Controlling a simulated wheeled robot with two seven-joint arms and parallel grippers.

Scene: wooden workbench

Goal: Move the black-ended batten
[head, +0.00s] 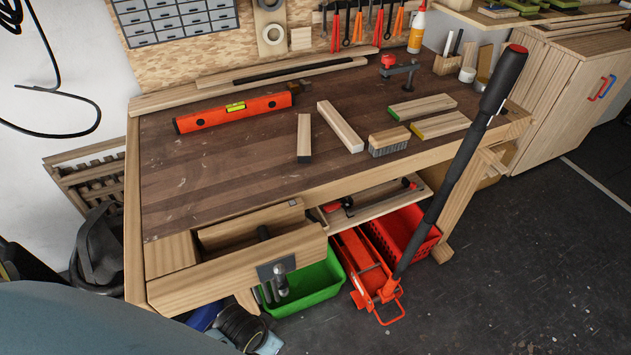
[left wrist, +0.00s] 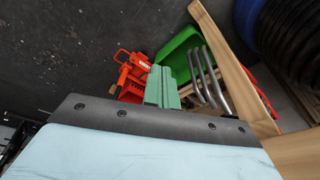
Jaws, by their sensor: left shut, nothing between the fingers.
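The black-ended batten (head: 304,135) is a short light wood piece lying on the dark bench top near its front middle. Its black end faces the front edge. A plain-looking, longer batten (head: 340,126) lies just to its right, at an angle and apart from it. My left gripper (left wrist: 160,88) shows only in the left wrist view, as pale green fingers shut together with nothing between them. That view looks down towards the floor below the bench, so the gripper is away from the batten. My right gripper is in neither view.
A green-ended batten (head: 422,106), a yellow-ended batten (head: 440,125) and a brush (head: 389,142) lie to the right. A red level (head: 234,112) lies behind left. A jack handle (head: 455,165) rises at right.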

